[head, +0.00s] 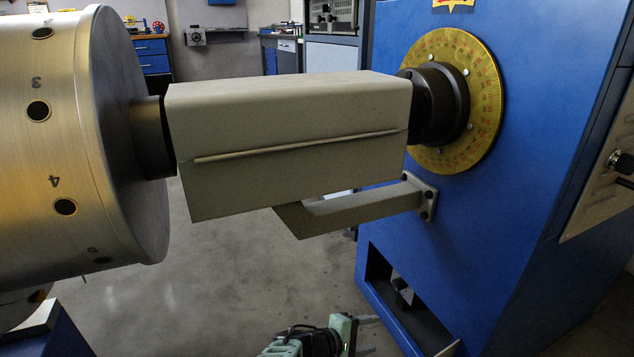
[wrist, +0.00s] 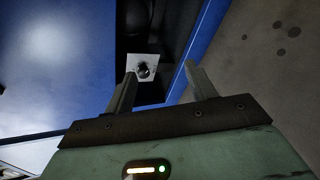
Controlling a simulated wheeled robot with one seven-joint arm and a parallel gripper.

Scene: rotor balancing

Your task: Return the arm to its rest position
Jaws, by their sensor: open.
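My gripper (head: 368,335) is low at the bottom of the head view, in front of the blue machine's base opening. Its two fingers point right. In the wrist view my gripper (wrist: 165,88) has its fingers spread apart with nothing between them. Beyond the fingers is a dark recess in the blue cabinet (head: 490,200), with a small light plate and dark round part (wrist: 144,68) inside. Most of my arm is out of the head view.
A metal rotor (head: 110,130) with numbered holes stands at left. A beige guard (head: 290,140) covers the shaft to the yellow dial (head: 487,90). A bracket (head: 360,207) juts from the cabinet above my gripper. Grey floor (head: 220,280) is open to the left.

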